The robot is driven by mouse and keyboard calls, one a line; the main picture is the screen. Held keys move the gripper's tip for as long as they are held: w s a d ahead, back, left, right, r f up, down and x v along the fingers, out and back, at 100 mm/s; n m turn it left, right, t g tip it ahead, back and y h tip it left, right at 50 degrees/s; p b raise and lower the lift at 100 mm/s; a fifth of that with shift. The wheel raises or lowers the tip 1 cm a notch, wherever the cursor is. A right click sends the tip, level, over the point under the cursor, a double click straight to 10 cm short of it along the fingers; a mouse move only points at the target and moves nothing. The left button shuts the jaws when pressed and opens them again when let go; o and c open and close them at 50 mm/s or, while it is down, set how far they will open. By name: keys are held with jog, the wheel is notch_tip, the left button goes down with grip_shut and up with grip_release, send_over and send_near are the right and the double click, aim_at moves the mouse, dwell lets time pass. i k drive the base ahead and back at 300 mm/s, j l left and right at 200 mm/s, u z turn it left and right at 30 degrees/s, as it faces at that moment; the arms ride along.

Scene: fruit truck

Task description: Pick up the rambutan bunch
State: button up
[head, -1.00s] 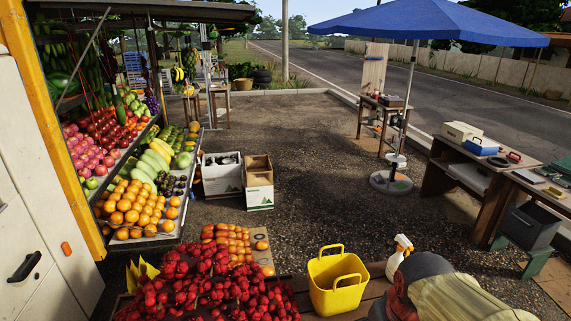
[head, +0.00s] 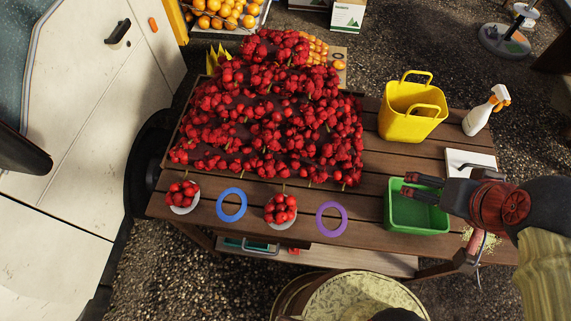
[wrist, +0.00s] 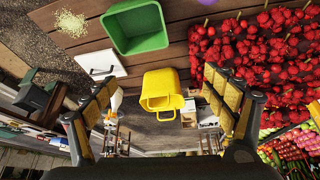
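Red rambutan bunches (head: 265,110) lie heaped on a dark tray on the wooden table in the head view. They also fill the right side of the wrist view (wrist: 255,50). Two small white bowls of red rambutans, one left (head: 183,196) and one nearer the middle (head: 280,209), stand along the table's front edge. My gripper (head: 408,187) is over the green bin (head: 420,222), right of the heap and apart from it. The wrist view shows its two fingers (wrist: 161,80) spread wide with nothing held between them.
A yellow basket (head: 408,118), a spray bottle (head: 483,112) and a white board (head: 472,158) are at the table's right. A blue ring (head: 231,191) and a purple ring (head: 318,222) lie in front. A round patterned stool top (head: 365,300) is below.

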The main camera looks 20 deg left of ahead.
aim_at(278, 205)
jog(key=u, duration=1.6)
